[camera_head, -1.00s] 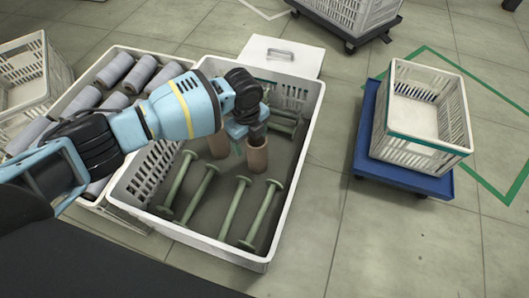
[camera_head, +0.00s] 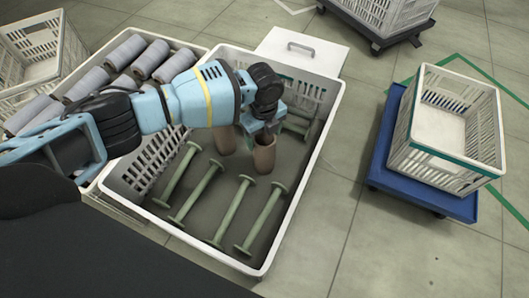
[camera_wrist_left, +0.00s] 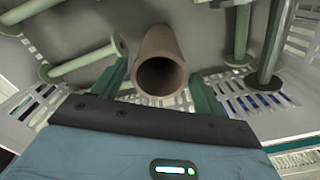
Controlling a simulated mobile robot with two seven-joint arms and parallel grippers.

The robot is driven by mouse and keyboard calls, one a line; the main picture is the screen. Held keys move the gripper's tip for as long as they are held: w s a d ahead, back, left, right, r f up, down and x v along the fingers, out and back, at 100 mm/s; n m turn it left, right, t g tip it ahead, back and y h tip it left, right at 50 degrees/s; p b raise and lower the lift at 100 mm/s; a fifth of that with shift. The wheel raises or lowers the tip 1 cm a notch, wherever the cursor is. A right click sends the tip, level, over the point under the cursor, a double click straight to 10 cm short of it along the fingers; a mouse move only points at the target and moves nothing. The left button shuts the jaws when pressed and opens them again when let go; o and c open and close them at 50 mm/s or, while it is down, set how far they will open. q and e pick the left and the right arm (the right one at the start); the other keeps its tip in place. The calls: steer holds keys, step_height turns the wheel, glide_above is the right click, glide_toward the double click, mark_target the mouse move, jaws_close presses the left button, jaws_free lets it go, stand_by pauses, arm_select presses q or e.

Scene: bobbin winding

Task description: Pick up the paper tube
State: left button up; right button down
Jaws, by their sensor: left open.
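A brown paper tube (camera_head: 264,154) stands upright in the white crate (camera_head: 335,110), its open top facing up. A second brown paper tube (camera_head: 225,139) stands just left of it, partly behind my arm. My left gripper (camera_head: 262,132) is over the front tube, pointing down into the crate. In the left wrist view the tube (camera_wrist_left: 161,62) lies between the two green fingers (camera_wrist_left: 160,88). The fingers are apart, with a gap visible on each side of the tube. My right gripper is not in view.
Several green bobbins (camera_head: 232,210) lie in the same crate around the tubes. A crate of grey rolls (camera_head: 152,60) stands to the left. A white crate (camera_head: 450,125) on a blue dolly (camera_head: 425,186) stands right. Open floor lies between.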

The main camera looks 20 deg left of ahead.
arm_select(q)
steer(key=b, duration=0.2)
glide_above(264, 145)
steer(key=s+d, duration=0.1)
steer(key=s, duration=0.2)
steer(key=f, duration=0.4)
steer(key=shift+w+d+f, duration=0.1)
steer(key=shift+w+f, duration=0.1)
steer(key=shift+f, duration=0.1)
steer(key=shift+f+b, duration=0.35)
steer(key=shift+r, duration=0.1)
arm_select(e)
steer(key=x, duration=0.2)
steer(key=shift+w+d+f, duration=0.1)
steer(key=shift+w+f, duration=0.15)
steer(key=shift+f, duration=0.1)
arm_select(q)
steer(key=c, duration=0.7)
steer(key=shift+c, duration=0.2)
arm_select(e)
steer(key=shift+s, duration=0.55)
